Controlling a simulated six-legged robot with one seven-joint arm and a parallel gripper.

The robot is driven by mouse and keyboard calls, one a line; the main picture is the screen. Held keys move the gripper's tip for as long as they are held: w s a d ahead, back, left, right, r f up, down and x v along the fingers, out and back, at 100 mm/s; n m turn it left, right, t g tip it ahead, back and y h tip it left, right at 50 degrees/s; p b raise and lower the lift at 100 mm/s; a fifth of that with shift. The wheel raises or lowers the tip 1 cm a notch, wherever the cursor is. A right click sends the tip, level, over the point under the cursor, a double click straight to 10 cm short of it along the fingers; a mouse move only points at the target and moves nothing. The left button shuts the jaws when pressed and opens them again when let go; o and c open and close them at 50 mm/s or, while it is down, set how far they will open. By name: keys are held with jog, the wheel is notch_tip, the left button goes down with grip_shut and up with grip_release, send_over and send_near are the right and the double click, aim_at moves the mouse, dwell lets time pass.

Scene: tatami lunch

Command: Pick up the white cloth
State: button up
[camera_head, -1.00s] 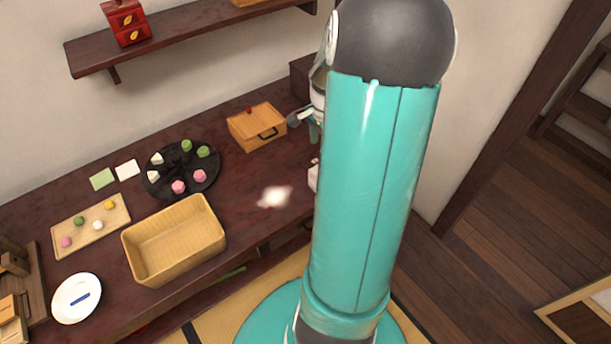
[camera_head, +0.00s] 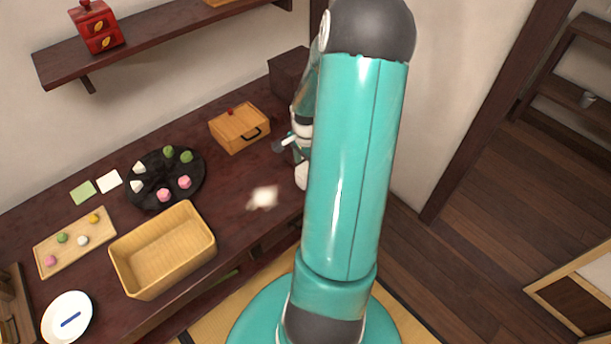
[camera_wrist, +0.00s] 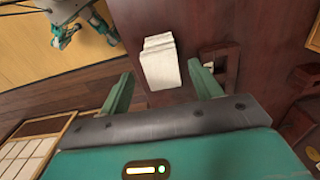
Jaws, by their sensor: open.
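The white cloth (camera_wrist: 160,62) shows in the wrist view as a folded white stack on the dark red-brown tabletop, close to an edge. My gripper (camera_wrist: 161,82) is open, with one green finger on each side of the picture and the cloth ahead between and beyond the fingertips. The fingers do not visibly hold it. In the head view my gripper (camera_head: 284,144) is partly hidden behind my arm, over the table right of the wooden box. A white patch (camera_head: 301,177) beside my arm may be the cloth; I cannot tell.
A lidded wooden box (camera_head: 239,128), a black plate of sweets (camera_head: 150,195), an empty wooden basket (camera_head: 204,226), a sweets board (camera_head: 74,255) and a white plate (camera_head: 53,330) stand on the table (camera_head: 232,180). A wall shelf (camera_head: 150,38) hangs above.

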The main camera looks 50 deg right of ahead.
aim_at(306, 167)
notch_tip(306, 167, down, 4)
jog(key=shift+w, duration=0.15)
jog(key=c, duration=1.1)
jog(key=shift+r, duration=0.1)
jog(key=shift+r, duration=0.5)
notch_tip(306, 167, up, 2)
jog(key=shift+r, duration=0.2)
jog(key=s+r, duration=0.3)
jog(key=s, duration=0.1)
jog(key=s+a+r, duration=0.1)
jog(key=s+r, duration=0.2)
jog(key=s, duration=0.2)
jog(key=s+a+r, duration=0.1)
jog(key=s+r, duration=0.2)
jog(key=s, duration=0.1)
jog(key=shift+s+a+r, duration=0.1)
jog(key=shift+s+r, duration=0.1)
jog(key=shift+s, duration=0.2)
